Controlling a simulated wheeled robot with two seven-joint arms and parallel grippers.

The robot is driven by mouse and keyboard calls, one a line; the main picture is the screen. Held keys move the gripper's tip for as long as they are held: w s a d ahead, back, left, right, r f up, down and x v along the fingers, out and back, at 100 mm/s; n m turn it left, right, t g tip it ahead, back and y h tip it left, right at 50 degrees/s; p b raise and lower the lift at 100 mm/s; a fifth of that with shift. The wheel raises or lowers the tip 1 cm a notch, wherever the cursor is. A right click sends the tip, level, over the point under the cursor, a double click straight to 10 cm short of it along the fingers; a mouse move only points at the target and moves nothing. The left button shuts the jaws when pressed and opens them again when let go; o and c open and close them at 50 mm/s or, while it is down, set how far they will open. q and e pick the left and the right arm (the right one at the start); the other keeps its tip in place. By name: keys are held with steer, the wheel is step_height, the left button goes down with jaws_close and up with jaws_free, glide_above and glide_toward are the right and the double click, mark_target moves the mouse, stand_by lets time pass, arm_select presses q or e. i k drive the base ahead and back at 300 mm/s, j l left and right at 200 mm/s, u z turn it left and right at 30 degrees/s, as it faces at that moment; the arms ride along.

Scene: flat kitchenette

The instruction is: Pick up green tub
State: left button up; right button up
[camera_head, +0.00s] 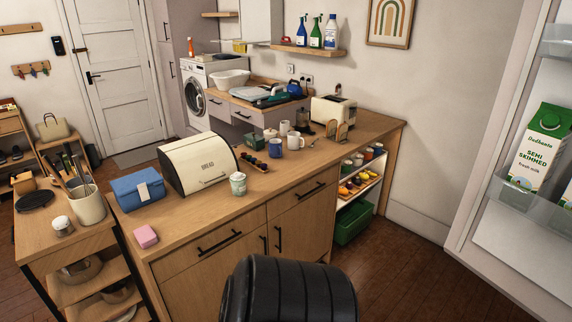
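A green tub (353,224) stands low in the open shelf unit at the right end of the counter, close to the floor. Its front and part of its rim show; the shelf above hides some of its inside. A small dark green container (256,142) also stands on the counter behind the bread bin. Neither of my grippers shows in the head view. A black ribbed part of my own body fills the bottom middle and hides some of the cabinet front and floor.
The wooden counter (200,215) holds a cream bread bin (198,163), a blue box (138,190), a pink block (145,236), a white jar (238,184), mugs and a toaster (333,112). A fridge door with a milk carton (540,150) stands at right. Wooden floor (400,265) between is clear.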

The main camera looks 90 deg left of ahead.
mark_target(238, 186)
steer(key=u, duration=3.1)
